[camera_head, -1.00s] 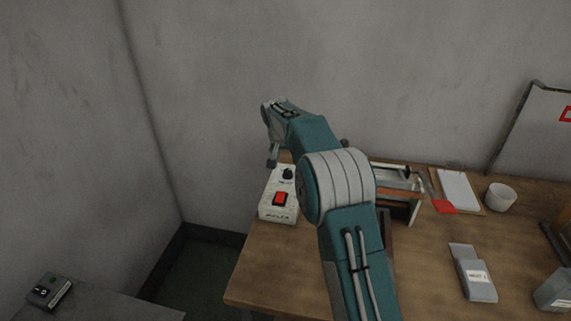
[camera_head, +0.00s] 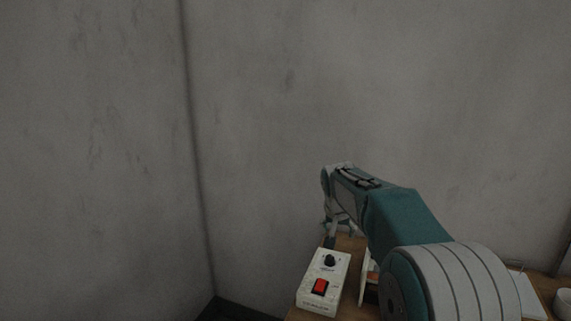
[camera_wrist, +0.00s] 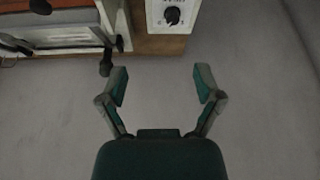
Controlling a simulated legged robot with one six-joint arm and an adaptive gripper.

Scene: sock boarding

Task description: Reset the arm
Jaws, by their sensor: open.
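My gripper (camera_wrist: 161,82) is open and empty in the wrist view, its two fingers spread apart. Beyond its fingertips are the table's edge and a white control box with a black knob (camera_wrist: 172,16). In the head view my gripper (camera_head: 334,232) hangs at the end of my teal arm, above the table's back-left corner and just behind the control box (camera_head: 324,282). The box carries a black knob and a red switch. Part of the gripper is hard to make out there.
A white sheet (camera_head: 527,296) and a white cup (camera_head: 564,301) show at the lower right of the head view. Bare grey walls stand behind and to the left.

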